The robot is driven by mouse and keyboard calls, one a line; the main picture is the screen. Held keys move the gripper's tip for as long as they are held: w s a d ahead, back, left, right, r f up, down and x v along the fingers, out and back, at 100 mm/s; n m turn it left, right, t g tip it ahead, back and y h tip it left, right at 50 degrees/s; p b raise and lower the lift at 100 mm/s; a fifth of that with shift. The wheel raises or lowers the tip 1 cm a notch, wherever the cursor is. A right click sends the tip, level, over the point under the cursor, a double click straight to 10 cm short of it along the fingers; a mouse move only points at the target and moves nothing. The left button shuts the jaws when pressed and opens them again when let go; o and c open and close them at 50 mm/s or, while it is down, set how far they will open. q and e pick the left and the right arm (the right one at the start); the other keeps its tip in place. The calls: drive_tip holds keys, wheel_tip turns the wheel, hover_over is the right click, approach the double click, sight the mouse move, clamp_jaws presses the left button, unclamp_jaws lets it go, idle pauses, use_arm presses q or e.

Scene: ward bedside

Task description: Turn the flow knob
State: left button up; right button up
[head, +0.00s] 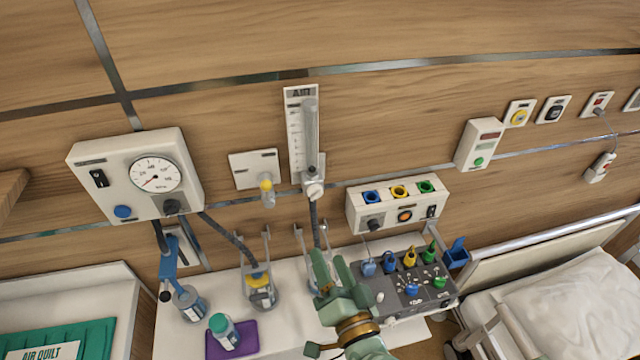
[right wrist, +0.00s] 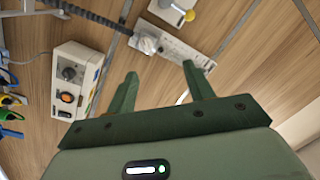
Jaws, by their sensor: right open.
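The flow knob (head: 314,189) is a pale ribbed knob at the bottom of the upright flowmeter (head: 295,130) on the wooden wall. It also shows in the right wrist view (right wrist: 148,44), just beyond and between the fingertips. My right gripper (head: 331,262) is green, open and empty. It is below the knob in the head view, with its fingers pointing up towards the wall, apart from the knob. In the right wrist view the two fingers (right wrist: 160,72) stand spread. My left gripper is not in view.
A dark hose (head: 314,225) hangs below the flowmeter. A gauge box (head: 185,190) is on the left, and an outlet box (head: 360,215) with coloured sockets is on the right. Jars (head: 262,290) and a grey tray (head: 385,300) of coloured fittings are near my gripper.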

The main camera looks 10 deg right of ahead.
drive_tip(key=d+m+h, duration=0.1)
drive_tip(key=d+h, duration=0.1)
drive_tip(key=p, duration=0.1)
approach(318, 197)
drive_tip(key=w, duration=0.9)
drive_tip(key=shift+r, duration=0.15)
drive_tip(key=shift+s, duration=0.1)
drive_tip(key=shift+c, duration=0.2)
drive_tip(key=c, duration=0.9)
